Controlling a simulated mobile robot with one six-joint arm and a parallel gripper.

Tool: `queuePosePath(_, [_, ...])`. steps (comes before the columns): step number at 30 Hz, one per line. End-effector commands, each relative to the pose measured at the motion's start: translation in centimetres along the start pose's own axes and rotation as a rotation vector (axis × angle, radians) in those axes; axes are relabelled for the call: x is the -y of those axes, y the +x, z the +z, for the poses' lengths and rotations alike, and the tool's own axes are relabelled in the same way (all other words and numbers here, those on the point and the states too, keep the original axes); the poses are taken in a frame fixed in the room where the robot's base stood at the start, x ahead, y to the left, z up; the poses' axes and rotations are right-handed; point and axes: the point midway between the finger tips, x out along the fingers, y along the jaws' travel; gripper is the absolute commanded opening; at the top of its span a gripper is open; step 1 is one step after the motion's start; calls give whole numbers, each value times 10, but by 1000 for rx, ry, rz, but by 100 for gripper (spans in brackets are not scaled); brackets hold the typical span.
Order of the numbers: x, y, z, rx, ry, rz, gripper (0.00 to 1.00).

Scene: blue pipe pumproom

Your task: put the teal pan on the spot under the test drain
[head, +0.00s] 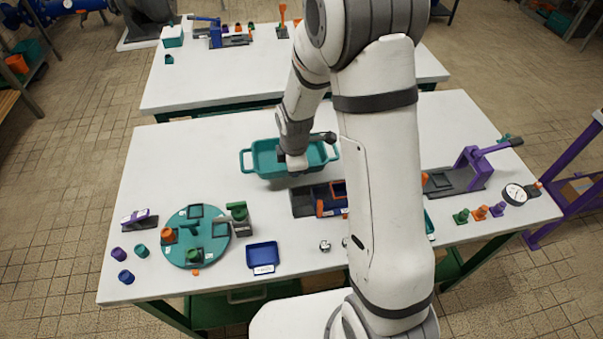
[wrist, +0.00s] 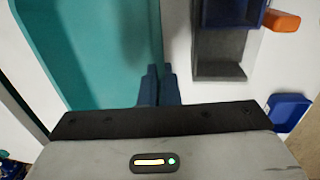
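The teal pan (head: 262,163) is a rectangular tray with a handle at each end, at the back middle of the near table. It fills the upper left of the wrist view (wrist: 95,50). My gripper (head: 296,166) is at the pan's near long wall. In the wrist view, its two dark fingers (wrist: 158,80) are close together with the pan's rim running between them. The pan looks level; I cannot tell whether it touches the table. I cannot identify the test drain or its spot for certain; my arm hides part of the table.
A divided dark tray (head: 310,199) lies just in front of the pan. A teal turntable (head: 205,252), a grey block with a green top (head: 239,222) and a blue tray (head: 263,256) are at front left. A purple-levered fixture (head: 470,170) stands right. Table left of the pan is clear.

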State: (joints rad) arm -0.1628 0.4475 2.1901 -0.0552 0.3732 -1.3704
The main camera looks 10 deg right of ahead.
Motion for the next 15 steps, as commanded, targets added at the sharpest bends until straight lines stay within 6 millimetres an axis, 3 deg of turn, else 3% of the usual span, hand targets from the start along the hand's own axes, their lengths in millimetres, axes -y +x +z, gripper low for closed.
queuePosePath(9, [4, 38, 3, 1, 8, 0, 0])
queuePosePath(15, [5, 45, 3, 0, 9, 3, 0])
